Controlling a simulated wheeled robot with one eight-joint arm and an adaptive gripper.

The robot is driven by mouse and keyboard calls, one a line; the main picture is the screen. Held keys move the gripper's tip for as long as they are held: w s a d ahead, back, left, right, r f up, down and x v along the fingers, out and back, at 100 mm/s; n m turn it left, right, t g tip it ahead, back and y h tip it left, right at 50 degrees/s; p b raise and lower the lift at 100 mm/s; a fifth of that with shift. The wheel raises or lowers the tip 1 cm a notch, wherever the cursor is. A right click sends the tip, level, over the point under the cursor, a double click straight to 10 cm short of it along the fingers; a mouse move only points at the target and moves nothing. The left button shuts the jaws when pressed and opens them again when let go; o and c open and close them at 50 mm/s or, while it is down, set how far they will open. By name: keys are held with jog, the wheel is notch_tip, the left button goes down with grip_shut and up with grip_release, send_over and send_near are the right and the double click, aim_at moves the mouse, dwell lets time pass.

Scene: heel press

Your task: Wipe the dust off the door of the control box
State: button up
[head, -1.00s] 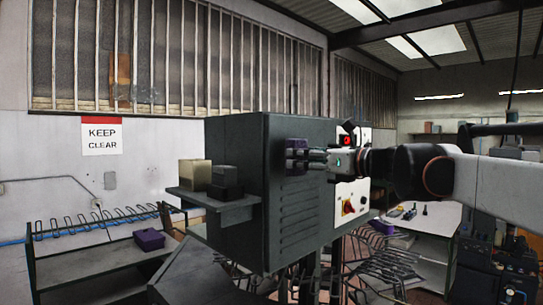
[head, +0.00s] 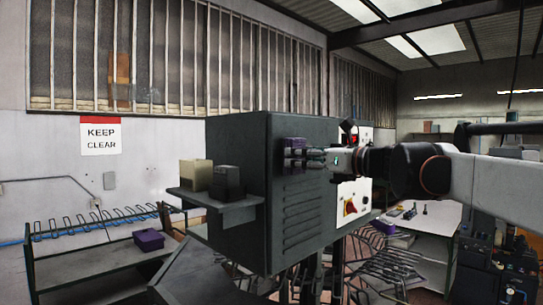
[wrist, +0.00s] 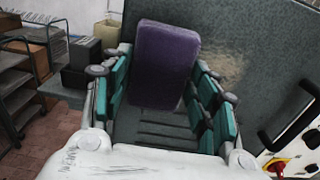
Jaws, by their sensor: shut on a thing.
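The control box (head: 235,150) is a large dark grey cabinet in the middle of the head view. Its louvred door (head: 300,215) faces right. My gripper (head: 308,158) is shut on a purple block-like pad (head: 292,146), held at the upper part of the door. The pad also shows in the wrist view (wrist: 165,62), between the teal-padded fingers. A tan dust patch (wrist: 226,68) shows on the door just right of the pad. The pad hides the door behind it, and I cannot tell whether it touches.
A side shelf (head: 225,212) on the box carries a tan box (head: 194,174) and dark boxes. A white panel with a red and yellow switch (head: 349,207) is right of the louvres. A black handle (wrist: 292,124) stands out at right in the wrist view.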

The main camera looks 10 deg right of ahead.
jog(key=shift+x, duration=0.9)
jog(key=w+d+p, duration=0.1)
jog(key=w+d, duration=0.5)
jog(key=d, duration=0.3)
jog(key=shift+w, duration=0.4)
dwell(0.9)
jog(key=shift+d, duration=0.1)
jog(key=shift+s+a, duration=1)
jog(key=shift+a, duration=0.4)
jog(key=shift+s+a, duration=1)
jog(key=shift+a, duration=0.4)
jog(key=shift+s+a, duration=1.05)
jog(key=shift+a, duration=0.3)
jog(key=shift+s+a, duration=0.45)
jog(key=shift+s, duration=0.1)
